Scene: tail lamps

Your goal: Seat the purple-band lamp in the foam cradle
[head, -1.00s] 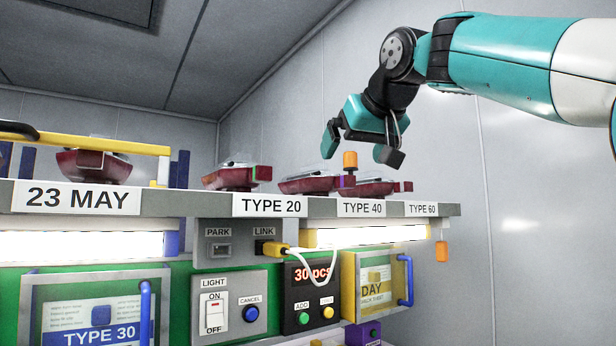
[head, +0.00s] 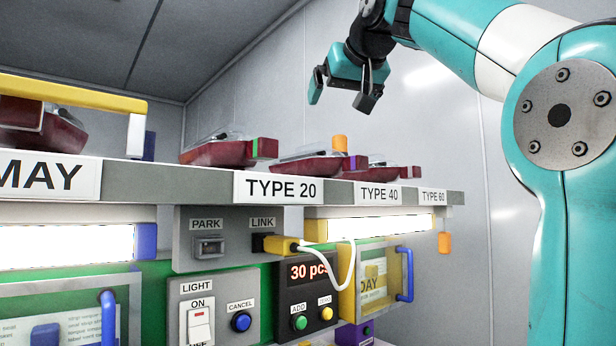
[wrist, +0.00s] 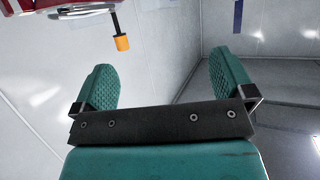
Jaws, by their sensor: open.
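The purple-band lamp (head: 312,164) is a dark red lamp with a clear top and a purple block at its right end. It lies on the upper shelf behind the TYPE 20 and TYPE 40 labels, in the head view. My gripper (head: 340,96) is open and empty, in the air above the shelf and clear of the lamp. In the wrist view its two green fingers (wrist: 170,85) stand wide apart with nothing between them. I cannot make out the foam cradle in either view.
A green-band lamp (head: 222,151) is to the left and a red-ended lamp (head: 375,173) to the right. An orange cylinder (head: 340,143) rises behind the lamps. A yellow bar (head: 70,92) crosses the left shelf. A white cable (head: 349,270) hangs below the shelf (head: 150,183).

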